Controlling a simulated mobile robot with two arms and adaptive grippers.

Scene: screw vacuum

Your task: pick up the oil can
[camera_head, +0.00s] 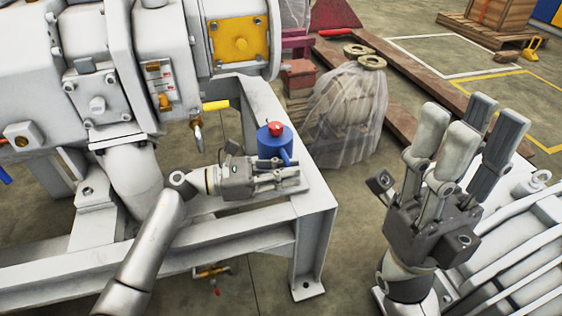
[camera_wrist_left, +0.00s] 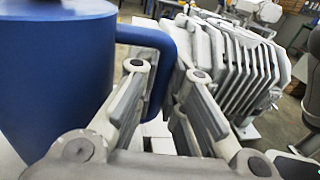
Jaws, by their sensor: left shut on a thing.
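The oil can (camera_head: 271,143) is blue with a red cap and stands upright at the corner of the grey metal frame. Its blue body (camera_wrist_left: 55,60) fills the left of the left wrist view, with its handle (camera_wrist_left: 160,42) reaching out to the right. My left gripper (camera_head: 288,178) lies along the near side of the can. In the left wrist view its fingers (camera_wrist_left: 163,75) are on both sides of the handle, shut on it. The exact contact is partly hidden by the fingers. My right gripper (camera_head: 468,135) is raised at the right, fingers apart and empty.
The grey machine (camera_head: 120,80) with a yellow plate (camera_head: 240,40) stands behind and left of the can. The grey frame (camera_head: 315,220) runs under my left arm. A plastic-wrapped bundle (camera_head: 345,110) sits beyond it. Open floor (camera_head: 350,215) lies between frame and right gripper.

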